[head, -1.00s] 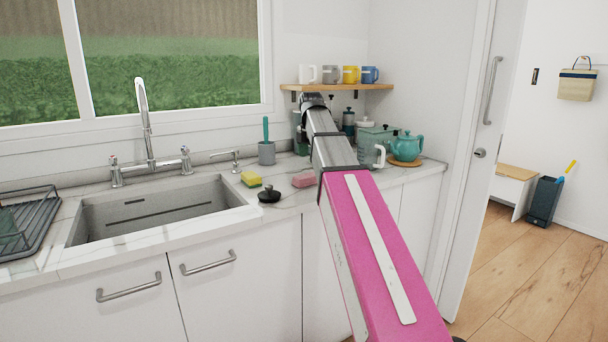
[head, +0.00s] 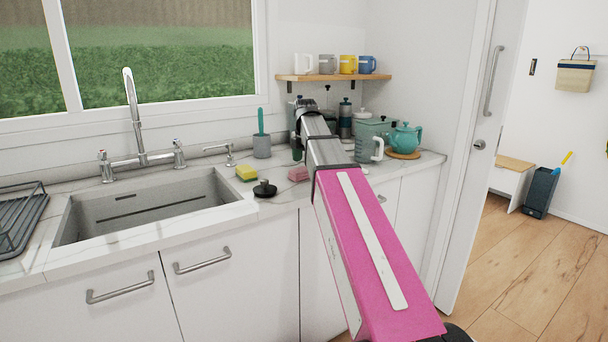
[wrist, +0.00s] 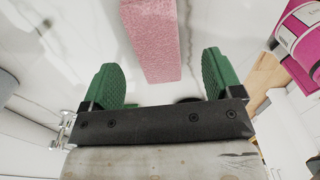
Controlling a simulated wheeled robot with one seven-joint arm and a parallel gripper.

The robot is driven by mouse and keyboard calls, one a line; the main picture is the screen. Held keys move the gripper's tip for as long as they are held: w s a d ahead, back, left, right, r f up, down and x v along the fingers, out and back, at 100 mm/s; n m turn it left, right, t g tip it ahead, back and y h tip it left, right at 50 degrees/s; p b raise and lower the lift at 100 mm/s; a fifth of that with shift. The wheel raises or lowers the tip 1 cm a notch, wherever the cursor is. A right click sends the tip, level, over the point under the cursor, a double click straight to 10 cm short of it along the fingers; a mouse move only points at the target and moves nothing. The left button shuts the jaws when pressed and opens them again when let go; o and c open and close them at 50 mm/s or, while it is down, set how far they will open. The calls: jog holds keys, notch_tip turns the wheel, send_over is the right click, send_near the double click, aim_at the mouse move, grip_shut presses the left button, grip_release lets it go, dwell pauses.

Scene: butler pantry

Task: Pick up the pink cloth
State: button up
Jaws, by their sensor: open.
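The pink cloth (head: 298,173) lies on the marble counter to the right of the sink, partly hidden behind my arm in the head view. In the wrist view the pink cloth (wrist: 151,40) looks like a thick, textured block, running from the top edge down to between the fingertips. My gripper (wrist: 160,80) is open, with a green finger on each side. Nothing is clamped between the fingers. I cannot tell the exact height of the fingers above the cloth. In the head view the fingers are mostly hidden by my arm.
A black stopper (head: 265,189) and a yellow-green sponge (head: 246,173) lie left of the cloth. A grey cup with a brush (head: 262,147) stands behind. A shelf of mugs (head: 333,77) hangs above.

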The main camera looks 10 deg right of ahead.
aim_at(304, 169)
notch_tip(304, 169, down, 4)
jog(key=shift+w+a+f, duration=0.1)
jog(key=shift+f, duration=0.1)
jog(key=c, duration=1)
jog(key=shift+r, duration=0.2)
